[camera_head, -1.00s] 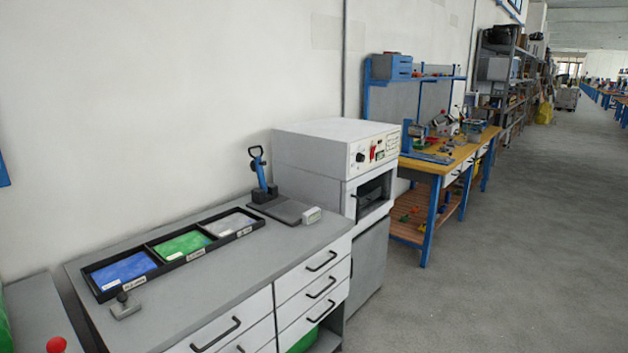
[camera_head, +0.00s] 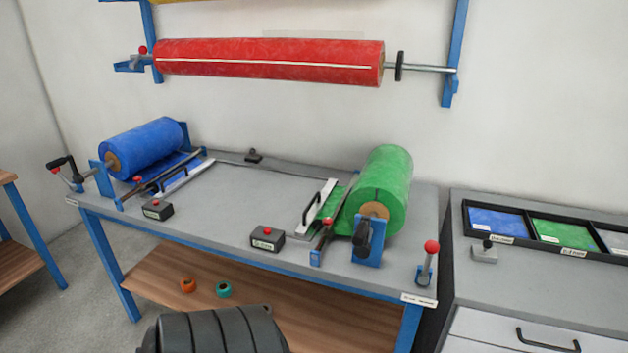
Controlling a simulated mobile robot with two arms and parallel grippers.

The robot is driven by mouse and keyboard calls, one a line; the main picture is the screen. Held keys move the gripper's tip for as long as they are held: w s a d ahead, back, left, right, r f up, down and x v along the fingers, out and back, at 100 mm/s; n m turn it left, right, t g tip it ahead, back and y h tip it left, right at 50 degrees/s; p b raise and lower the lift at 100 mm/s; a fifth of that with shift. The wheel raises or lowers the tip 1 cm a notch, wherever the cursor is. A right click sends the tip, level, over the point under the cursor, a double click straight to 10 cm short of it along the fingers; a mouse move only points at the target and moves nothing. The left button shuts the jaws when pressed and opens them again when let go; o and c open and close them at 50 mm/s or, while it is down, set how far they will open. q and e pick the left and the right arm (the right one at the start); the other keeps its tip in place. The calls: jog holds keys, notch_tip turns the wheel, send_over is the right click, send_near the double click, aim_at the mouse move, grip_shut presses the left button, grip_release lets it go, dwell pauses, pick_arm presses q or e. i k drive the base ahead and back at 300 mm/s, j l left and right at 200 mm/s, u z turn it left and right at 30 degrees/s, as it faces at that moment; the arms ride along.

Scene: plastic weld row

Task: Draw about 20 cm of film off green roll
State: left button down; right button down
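The green roll (camera_head: 383,185) sits on a blue stand (camera_head: 368,248) at the right end of a grey-topped table (camera_head: 228,215). A dark crank handle (camera_head: 362,236) is at its near end. A short strip of green film (camera_head: 326,204) shows at the left of the roll, by a pale bar with a black handle (camera_head: 318,204). A rod with a red knob (camera_head: 327,223) lies between the bar and the roll.
A blue roll (camera_head: 143,147) is at the table's left end. A red roll (camera_head: 270,62) hangs on the wall above. A small dark box (camera_head: 267,240) and a red-knobbed lever (camera_head: 428,262) stand near the front edge. The middle tabletop is mostly clear.

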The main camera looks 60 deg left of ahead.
aim_at(311, 211)
jog(key=u, duration=0.4)
jog(key=j+u, duration=0.1)
jog(key=u, duration=1.5)
jog(key=i+j, duration=0.05)
jog(key=i, duration=0.05)
